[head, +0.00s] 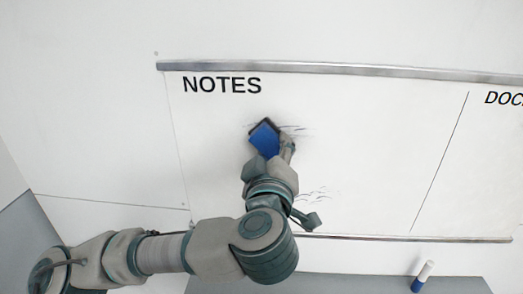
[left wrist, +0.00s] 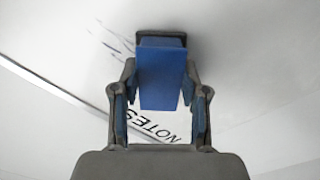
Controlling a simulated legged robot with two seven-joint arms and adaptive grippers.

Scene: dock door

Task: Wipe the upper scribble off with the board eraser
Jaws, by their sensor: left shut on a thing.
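My left gripper (head: 272,152) is shut on the board eraser (head: 265,138), a blue block with a dark pad. The eraser is tilted in the head view and is at the whiteboard (head: 370,130), over the upper scribble (head: 294,130). The lower scribble (head: 314,194) lies below, apart from the eraser.
The word NOTES (head: 222,85) is printed above the eraser. A metal rail (head: 340,70) runs along the board's top. A blue and white marker-like object (head: 422,276) stands on the grey ledge (head: 350,285) at lower right. The board right of the scribbles is clear.

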